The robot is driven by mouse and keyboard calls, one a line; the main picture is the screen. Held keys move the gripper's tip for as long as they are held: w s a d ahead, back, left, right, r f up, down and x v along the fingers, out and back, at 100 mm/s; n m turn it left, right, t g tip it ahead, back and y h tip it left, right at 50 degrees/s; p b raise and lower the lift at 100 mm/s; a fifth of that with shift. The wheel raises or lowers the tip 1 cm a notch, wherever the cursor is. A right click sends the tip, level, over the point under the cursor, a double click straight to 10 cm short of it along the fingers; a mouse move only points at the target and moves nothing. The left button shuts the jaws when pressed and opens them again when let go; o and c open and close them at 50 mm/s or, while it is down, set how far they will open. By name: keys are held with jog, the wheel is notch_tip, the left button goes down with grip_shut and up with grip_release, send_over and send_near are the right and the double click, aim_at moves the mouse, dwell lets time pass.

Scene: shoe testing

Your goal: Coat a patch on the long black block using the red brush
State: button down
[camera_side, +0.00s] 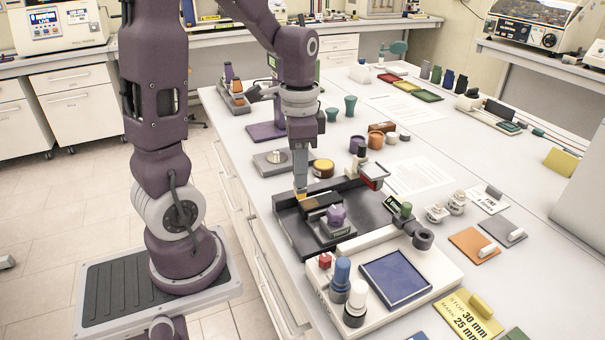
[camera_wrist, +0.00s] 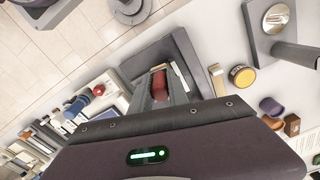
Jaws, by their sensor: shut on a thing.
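My gripper (camera_side: 300,180) points down over the left part of a dark grey tray (camera_side: 291,228). In the wrist view, my gripper (camera_wrist: 160,92) is shut on the red brush (camera_wrist: 159,84), whose rounded red part shows between the fingers. In the side view a small tan tip (camera_side: 301,194) shows under the fingers, at or just above the work; contact cannot be told. A long black block (camera_side: 330,187) runs along the tray's back side. A shorter dark piece with a brownish patch lies just right of the tip. The brush's bristles are hidden in the wrist view.
A purple knob (camera_side: 336,214) on a dark block stands on the tray, right of my gripper. A yellow-topped round jar (camera_side: 323,168) stands behind. A white base with a blue pad (camera_side: 394,277) and several bottles lies in front. The floor drops away left of the bench.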

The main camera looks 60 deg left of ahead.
jog(key=shift+r, duration=2.5)
jog(key=shift+f, duration=0.25)
